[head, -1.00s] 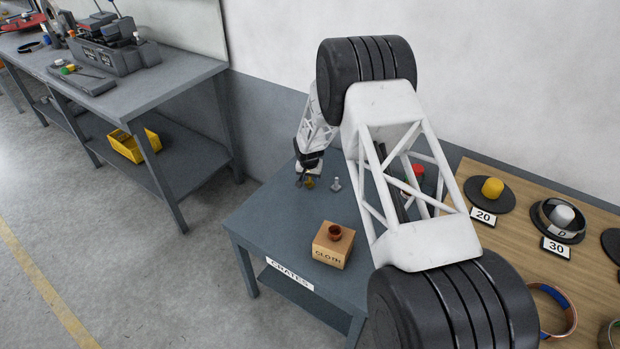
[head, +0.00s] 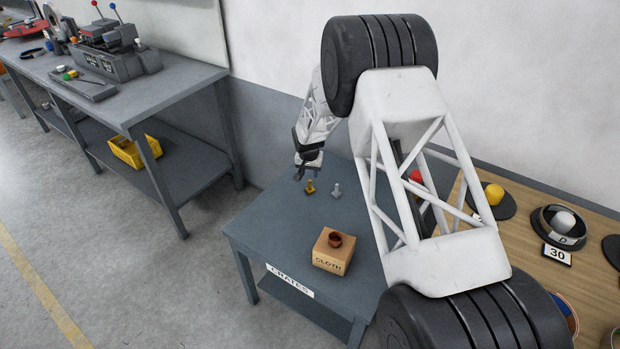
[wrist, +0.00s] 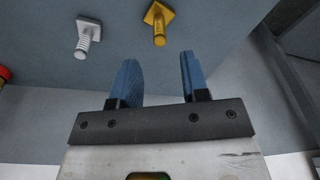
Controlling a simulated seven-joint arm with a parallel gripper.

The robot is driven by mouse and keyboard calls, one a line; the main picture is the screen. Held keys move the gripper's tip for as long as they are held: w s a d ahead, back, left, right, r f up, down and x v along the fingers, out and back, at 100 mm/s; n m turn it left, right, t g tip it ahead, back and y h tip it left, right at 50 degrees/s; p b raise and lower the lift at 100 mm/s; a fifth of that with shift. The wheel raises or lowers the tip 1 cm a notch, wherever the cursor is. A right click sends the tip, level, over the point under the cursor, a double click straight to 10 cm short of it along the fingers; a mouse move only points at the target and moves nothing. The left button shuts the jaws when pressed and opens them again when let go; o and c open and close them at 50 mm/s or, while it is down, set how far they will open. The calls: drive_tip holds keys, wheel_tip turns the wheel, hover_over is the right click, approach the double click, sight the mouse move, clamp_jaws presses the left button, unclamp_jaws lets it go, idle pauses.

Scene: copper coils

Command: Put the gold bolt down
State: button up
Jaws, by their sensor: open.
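The gold bolt (head: 310,187) stands on the blue-grey crates table (head: 265,225), near its back left part. It also shows in the wrist view (wrist: 158,24), ahead of the fingertips and apart from them. My gripper (head: 304,173) is just above and left of the bolt in the head view. Its two blue fingers (wrist: 157,75) are spread in the wrist view with nothing between them. A silver bolt (head: 336,190) stands on the table just right of the gold one; it also shows in the wrist view (wrist: 87,38).
A cardboard box marked CLOTH (head: 332,262), with a copper-brown ring-like piece (head: 335,240) on top, stands nearer the table's front. A red object (head: 416,177) is partly hidden behind my arm. A wooden table (head: 535,235) with coil parts is at the right.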

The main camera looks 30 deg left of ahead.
drive_tip(key=shift+s+d+r, duration=0.1)
drive_tip(key=shift+s+r, duration=0.05)
drive_tip(key=shift+r, duration=0.95)
drive_tip(key=shift+s+d+r, duration=0.1)
drive_tip(key=shift+s+r, duration=0.05)
drive_tip(key=shift+r, duration=0.95)
